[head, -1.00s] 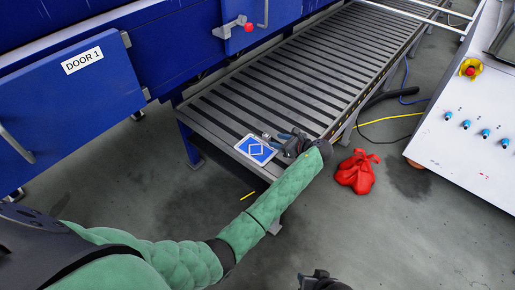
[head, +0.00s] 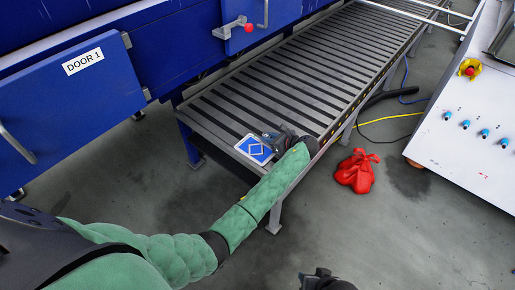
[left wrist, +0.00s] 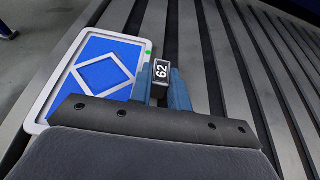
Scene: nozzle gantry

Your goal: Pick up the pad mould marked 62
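The pad mould (left wrist: 161,76) is a small dark block with a white label reading 62. In the left wrist view it stands between the two blue fingers of my left gripper (left wrist: 162,86). The fingers lie along both of its sides; whether they press on it is not clear. In the head view my left gripper (head: 271,139) is low over the near end of the slatted conveyor, and the mould is not clearly visible there. Part of my right gripper (head: 322,279) shows at the bottom edge; its fingers cannot be made out.
A white-framed blue panel with a diamond (head: 254,149) lies beside the fingers on the slatted conveyor (head: 300,75); it also shows in the left wrist view (left wrist: 103,73). A blue machine (head: 70,95) stands left. Red gloves (head: 357,171) lie on the floor near a white control cabinet (head: 470,150).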

